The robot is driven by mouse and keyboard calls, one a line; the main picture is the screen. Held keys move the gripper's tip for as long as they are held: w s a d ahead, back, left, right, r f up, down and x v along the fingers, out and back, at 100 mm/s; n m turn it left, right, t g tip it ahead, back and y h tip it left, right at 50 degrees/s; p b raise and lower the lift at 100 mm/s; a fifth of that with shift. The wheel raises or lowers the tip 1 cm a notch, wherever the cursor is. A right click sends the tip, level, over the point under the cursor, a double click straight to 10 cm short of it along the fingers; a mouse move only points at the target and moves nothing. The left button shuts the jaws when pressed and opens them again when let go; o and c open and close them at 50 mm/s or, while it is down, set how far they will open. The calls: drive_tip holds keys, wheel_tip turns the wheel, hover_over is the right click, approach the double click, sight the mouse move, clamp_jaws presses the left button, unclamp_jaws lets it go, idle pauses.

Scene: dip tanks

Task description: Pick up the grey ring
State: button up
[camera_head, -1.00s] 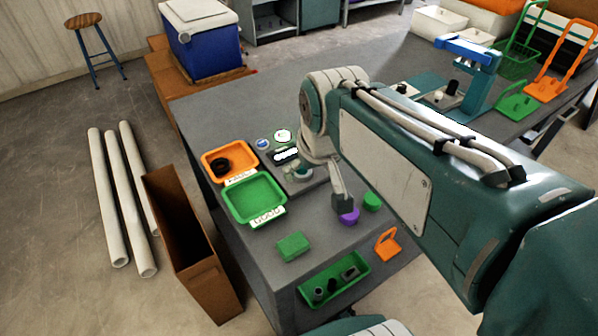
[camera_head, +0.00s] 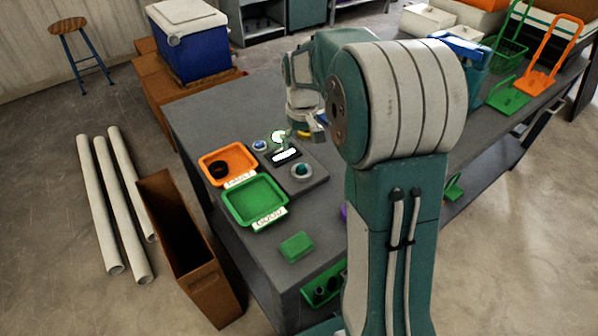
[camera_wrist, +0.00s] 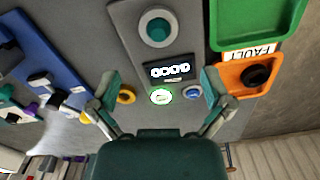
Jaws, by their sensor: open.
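A grey ring (camera_head: 293,172) sits around a teal round centre on the dark panel (camera_head: 318,178) on the bench. In the wrist view the grey ring (camera_wrist: 142,27) is at the top, beyond my fingertips. I cannot tell whether the ring is separate from the panel. My gripper (camera_head: 305,133) is above the far end of the panel, partly hidden by my arm. In the wrist view my gripper (camera_wrist: 160,78) is open and empty, its fingers either side of the lit display. The grey ring is apart from both fingers.
An orange tray (camera_head: 249,155) holds a black ring (camera_head: 218,169). A green tray (camera_head: 231,207) lies in front, looking empty, and a green block (camera_head: 296,246) nearer.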

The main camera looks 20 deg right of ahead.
sight(302, 167)
wheel_tip(302, 167, down, 5)
drive_tip(key=shift+d+r, duration=0.1)
drive_tip(key=shift+d, duration=0.05)
wheel_tip(302, 167, down, 5)
drive_tip(key=shift+f, duration=0.1)
drive_tip(key=c, duration=1.1)
